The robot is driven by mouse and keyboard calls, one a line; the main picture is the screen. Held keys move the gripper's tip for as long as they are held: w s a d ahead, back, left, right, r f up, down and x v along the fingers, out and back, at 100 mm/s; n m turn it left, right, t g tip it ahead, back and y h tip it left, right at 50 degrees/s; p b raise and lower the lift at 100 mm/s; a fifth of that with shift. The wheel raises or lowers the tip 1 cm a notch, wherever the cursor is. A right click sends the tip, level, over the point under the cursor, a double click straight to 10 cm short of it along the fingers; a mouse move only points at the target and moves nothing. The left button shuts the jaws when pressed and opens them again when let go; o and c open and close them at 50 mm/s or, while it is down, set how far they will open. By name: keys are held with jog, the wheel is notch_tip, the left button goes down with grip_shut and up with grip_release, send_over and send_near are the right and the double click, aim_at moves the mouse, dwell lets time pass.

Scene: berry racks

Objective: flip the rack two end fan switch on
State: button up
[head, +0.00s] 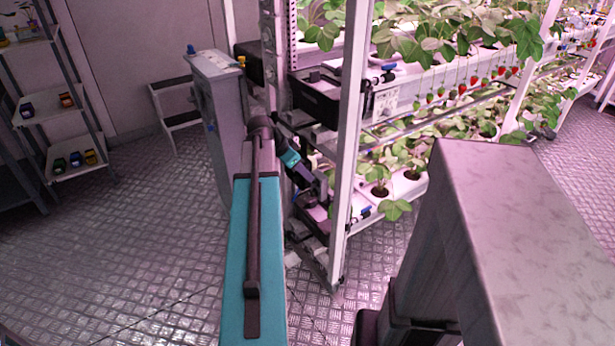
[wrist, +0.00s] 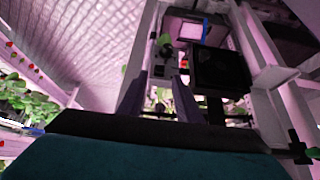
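A grey plate with dark switch-like fittings (wrist: 164,70) shows in the wrist view, on the rack frame beside a black square fan (wrist: 220,68). I cannot tell which fitting is the fan switch or whether it is on. My gripper (wrist: 160,82) points toward this plate, its two fingers apart with the plate seen between and beyond them. Nothing is held, and I cannot tell whether a finger touches the plate.
A box with a lit screen (wrist: 188,30) sits above the fan. A grey cabinet (head: 216,110) stands left of the rack end. A shelf (head: 72,120) with small coloured items is at far left. The metal floor (head: 130,240) between is clear.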

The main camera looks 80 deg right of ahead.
jog(key=v, duration=0.9)
jog(key=shift+w, duration=0.1)
dwell(0.3)
